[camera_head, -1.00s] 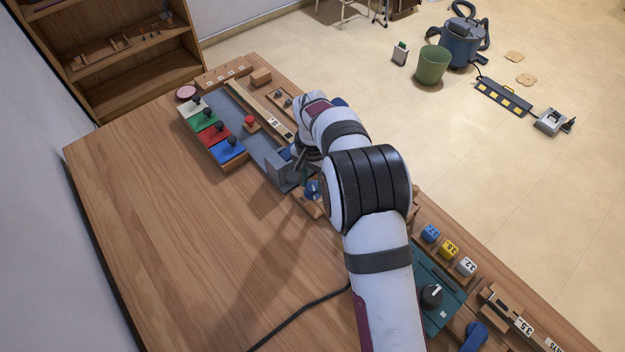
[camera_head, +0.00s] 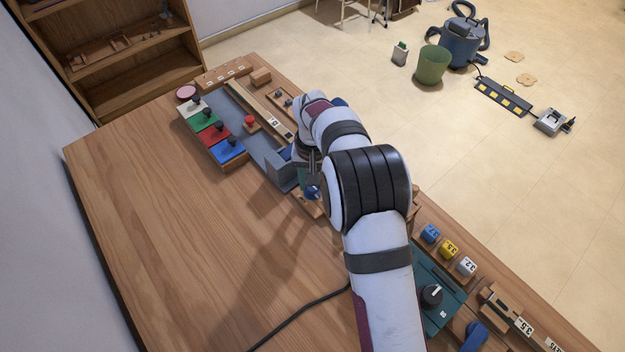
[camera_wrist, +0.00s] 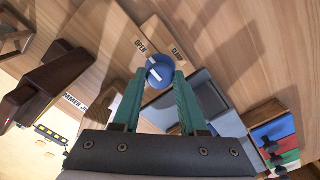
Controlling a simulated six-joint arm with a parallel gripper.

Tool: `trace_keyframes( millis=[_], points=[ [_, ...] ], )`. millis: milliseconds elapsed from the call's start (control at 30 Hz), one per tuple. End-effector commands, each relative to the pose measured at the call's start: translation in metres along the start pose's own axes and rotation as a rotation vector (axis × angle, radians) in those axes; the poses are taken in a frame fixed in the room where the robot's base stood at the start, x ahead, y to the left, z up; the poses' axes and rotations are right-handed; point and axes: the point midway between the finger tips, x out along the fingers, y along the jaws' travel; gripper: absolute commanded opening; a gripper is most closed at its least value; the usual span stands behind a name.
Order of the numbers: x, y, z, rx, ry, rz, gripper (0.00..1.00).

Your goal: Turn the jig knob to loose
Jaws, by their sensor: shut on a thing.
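The jig knob (camera_wrist: 160,76) is round and blue with a white mark. It sits on a wooden plate (camera_wrist: 162,33) printed "OPEN" on the left and "CLAMP" on the right in the wrist view. My gripper (camera_wrist: 161,73) has green fingers, one on each side of the knob, and is shut on it. In the head view the blue knob (camera_head: 313,192) shows partly below my gripper (camera_head: 309,181), at the end of the blue-grey jig. The exact direction of the white mark is hard to tell.
White, green, red and blue blocks with black knobs (camera_head: 219,130) line the jig's left side. A red button (camera_head: 250,121) stands on the jig. Numbered blocks (camera_head: 449,249) and a teal panel (camera_head: 446,297) lie to the right. The table's left part is clear except for shadows.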

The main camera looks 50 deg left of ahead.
Motion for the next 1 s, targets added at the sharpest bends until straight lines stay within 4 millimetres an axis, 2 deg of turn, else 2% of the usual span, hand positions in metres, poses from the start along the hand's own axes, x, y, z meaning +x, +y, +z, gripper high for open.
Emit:
trace_keyframes(
  millis=[267, 300, 433, 767, 867, 1000],
  points=[
    [0.0, 0.0, -0.001, -0.003, 0.005, 0.0, 0.0],
    [0.0, 0.0, -0.001, -0.003, 0.005, 0.0, 0.49],
    [0.0, 0.0, -0.001, -0.002, 0.004, 0.0, 0.72],
    [-0.004, 0.0, -0.001, 0.0, 0.003, 0.0, 0.72],
    [-0.021, 0.0, -0.001, 0.0, 0.005, 0.0, 0.72],
    [-0.065, 0.0, -0.002, 0.0, 0.008, -0.001, 0.72]
  ],
)
